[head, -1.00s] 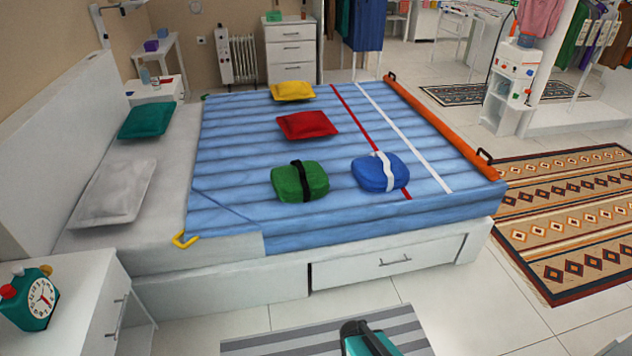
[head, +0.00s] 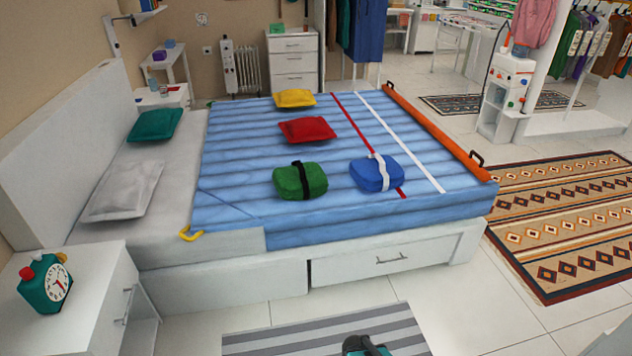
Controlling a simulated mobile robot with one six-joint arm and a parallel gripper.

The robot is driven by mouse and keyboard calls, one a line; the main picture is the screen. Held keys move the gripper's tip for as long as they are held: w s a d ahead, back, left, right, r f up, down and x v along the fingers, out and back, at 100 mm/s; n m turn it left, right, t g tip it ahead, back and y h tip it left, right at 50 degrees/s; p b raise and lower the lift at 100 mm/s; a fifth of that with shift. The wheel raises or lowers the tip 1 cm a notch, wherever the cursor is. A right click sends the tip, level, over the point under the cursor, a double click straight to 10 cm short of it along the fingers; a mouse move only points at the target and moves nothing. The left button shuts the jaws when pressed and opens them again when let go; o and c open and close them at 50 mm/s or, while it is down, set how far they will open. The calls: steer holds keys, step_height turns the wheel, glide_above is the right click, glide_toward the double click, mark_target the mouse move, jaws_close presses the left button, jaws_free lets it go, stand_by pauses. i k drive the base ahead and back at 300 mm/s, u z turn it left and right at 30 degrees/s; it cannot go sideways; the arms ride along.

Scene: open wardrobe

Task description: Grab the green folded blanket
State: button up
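The green folded blanket (head: 288,182) lies on the blue striped bedspread (head: 240,165), near the front edge of the bed. A black strap runs around its middle. A blue folded blanket (head: 368,177) with a white strap lies to its right. Only a small dark and teal piece, seemingly the end of my arm, shows at the bottom edge, in front of the bed and well short of the green blanket. My gripper's fingers cannot be made out.
Red (head: 307,130) and yellow (head: 295,98) cushions lie farther back on the bed. A white nightstand (head: 75,310) with a teal clock (head: 45,285) stands at front left. A grey striped rug (head: 290,340) covers the floor before the bed drawer (head: 400,262).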

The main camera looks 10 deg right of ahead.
mark_target(299, 180)
steer(key=z, duration=0.05)
steer(key=k, duration=0.4)
steer(key=u, duration=0.3)
steer(key=i, duration=0.9)
steer(key=u, duration=0.7)
